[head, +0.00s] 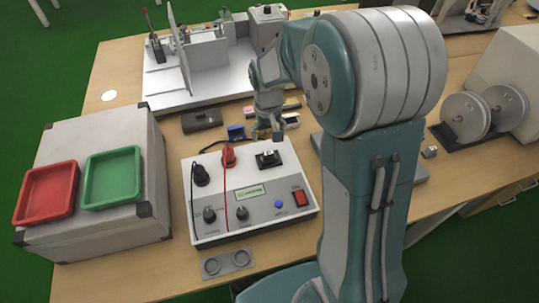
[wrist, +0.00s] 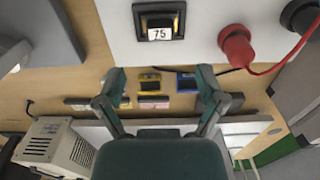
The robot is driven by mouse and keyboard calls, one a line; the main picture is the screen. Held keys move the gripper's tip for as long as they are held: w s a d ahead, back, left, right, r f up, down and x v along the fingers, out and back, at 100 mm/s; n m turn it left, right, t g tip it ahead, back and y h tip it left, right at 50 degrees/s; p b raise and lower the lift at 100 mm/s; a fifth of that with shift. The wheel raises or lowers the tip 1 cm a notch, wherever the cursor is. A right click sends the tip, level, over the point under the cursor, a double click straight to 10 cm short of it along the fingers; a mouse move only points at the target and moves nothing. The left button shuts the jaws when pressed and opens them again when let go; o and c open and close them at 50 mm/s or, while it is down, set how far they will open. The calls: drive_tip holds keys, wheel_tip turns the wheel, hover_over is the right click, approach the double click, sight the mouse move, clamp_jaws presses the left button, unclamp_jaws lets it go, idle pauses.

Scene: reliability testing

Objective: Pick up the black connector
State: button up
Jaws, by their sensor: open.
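The black connector (head: 202,176) stands on the upper left of the white test box's top panel (head: 222,240), with a thin black cable. It also shows at the upper right corner of the wrist view (wrist: 300,15), partly cut off. The red connector (head: 228,157) stands beside it with a red cable, and appears in the wrist view (wrist: 236,45). My gripper (head: 277,133) is above the table near the box's far edge, to the right of both connectors. In the wrist view my gripper (wrist: 161,74) has its fingers spread wide with nothing held between them.
A black-framed socket labelled 75 (wrist: 160,22) is on the box. Small yellow (wrist: 149,86), pink (wrist: 154,102) and blue (wrist: 187,82) parts lie on the table beyond it. A grey case bears a red tray (head: 47,192) and a green tray (head: 111,178) at the left.

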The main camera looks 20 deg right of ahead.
sight(269, 152)
drive_tip(key=f, duration=0.3)
drive_tip(key=shift+a+f, duration=0.1)
drive_tip(key=shift+a, duration=0.3)
drive_tip(key=f, duration=0.2)
drive_tip(key=d+f, duration=0.1)
drive_tip(key=f, duration=0.1)
drive_tip(key=shift+s+d+f, duration=0.1)
drive_tip(key=shift+d+f, duration=0.05)
drive_tip(key=shift+f, duration=0.1)
drive_tip(key=shift+a+f, duration=0.2)
drive_tip(key=shift+f, duration=0.1)
drive_tip(key=shift+a, duration=0.2)
drive_tip(key=shift+c, duration=0.3)
drive_tip(key=c, duration=1)
drive_tip(key=shift+d, duration=0.2)
drive_tip(key=shift+c, duration=0.4)
